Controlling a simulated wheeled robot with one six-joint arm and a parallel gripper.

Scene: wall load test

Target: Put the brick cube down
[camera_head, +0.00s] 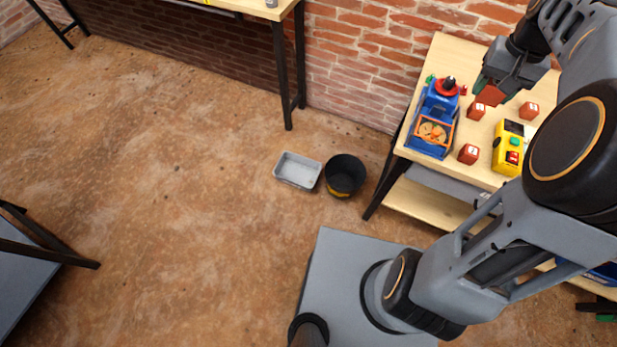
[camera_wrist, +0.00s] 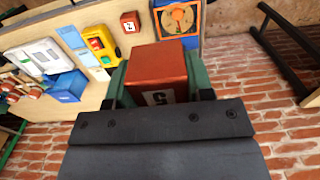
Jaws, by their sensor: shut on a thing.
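My gripper (camera_head: 493,92) is shut on a brick cube (camera_head: 491,94) above the wooden table on the right. In the wrist view the held cube (camera_wrist: 157,67) is red-brown, with a dark number on a pale label, between green fingertips. Whether the held cube touches anything below is hard to tell.
On the table (camera_head: 447,60) are a blue toy vehicle (camera_head: 429,143) and a yellow toy vehicle (camera_head: 507,148). A grey tray (camera_head: 297,170) and a black bucket (camera_head: 345,175) stand on the floor. A brick wall (camera_head: 350,45) is behind the table.

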